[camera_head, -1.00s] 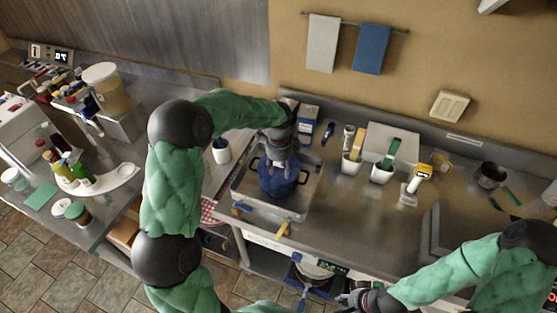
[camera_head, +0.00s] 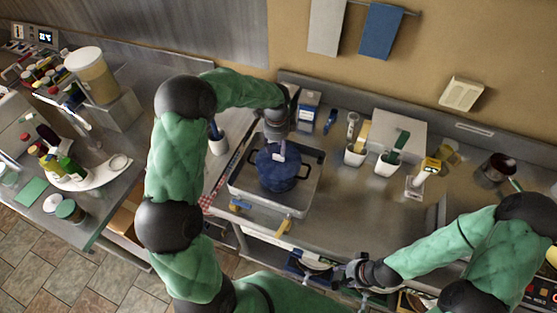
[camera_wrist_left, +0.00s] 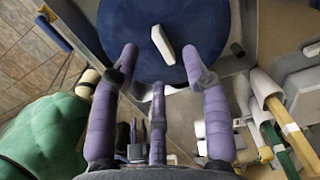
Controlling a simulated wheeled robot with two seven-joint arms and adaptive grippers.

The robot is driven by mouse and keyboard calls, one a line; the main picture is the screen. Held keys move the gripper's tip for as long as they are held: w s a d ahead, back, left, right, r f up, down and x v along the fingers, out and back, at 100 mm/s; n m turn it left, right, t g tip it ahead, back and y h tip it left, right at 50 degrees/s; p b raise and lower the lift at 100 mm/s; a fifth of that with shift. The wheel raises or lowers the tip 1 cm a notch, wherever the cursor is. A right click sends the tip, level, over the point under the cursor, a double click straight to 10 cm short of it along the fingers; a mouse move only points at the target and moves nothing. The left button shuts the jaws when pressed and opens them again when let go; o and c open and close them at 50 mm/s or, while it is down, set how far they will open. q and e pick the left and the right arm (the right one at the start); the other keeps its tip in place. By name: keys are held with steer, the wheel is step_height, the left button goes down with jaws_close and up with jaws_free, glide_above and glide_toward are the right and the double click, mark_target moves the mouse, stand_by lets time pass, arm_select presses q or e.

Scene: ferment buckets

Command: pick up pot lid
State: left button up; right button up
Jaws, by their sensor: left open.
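The pot lid (camera_wrist_left: 150,30) is a dark blue disc with a white bar handle (camera_wrist_left: 162,44) in the left wrist view. In the head view the blue lid (camera_head: 276,172) tops a dark pot standing in a metal tray (camera_head: 306,194). My left gripper (camera_head: 279,148) is above the lid, pointing down. In the wrist view its purple fingers (camera_wrist_left: 160,55) are spread around the handle, open, with nothing held. Contact with the lid cannot be told. My right gripper (camera_head: 340,273) is low at the counter's front edge, away from the lid; its fingers are unclear.
Behind the tray stands a blue and white box (camera_head: 308,107). A dark saucepan (camera_head: 495,168) is farther right. Open counter (camera_head: 365,215) lies right of the tray.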

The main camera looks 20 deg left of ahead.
mark_target(278, 157)
arm_select(q)
steer(key=f, duration=0.4)
steer(key=shift+d, duration=0.35)
steer(key=shift+f, duration=0.5)
jaws_close()
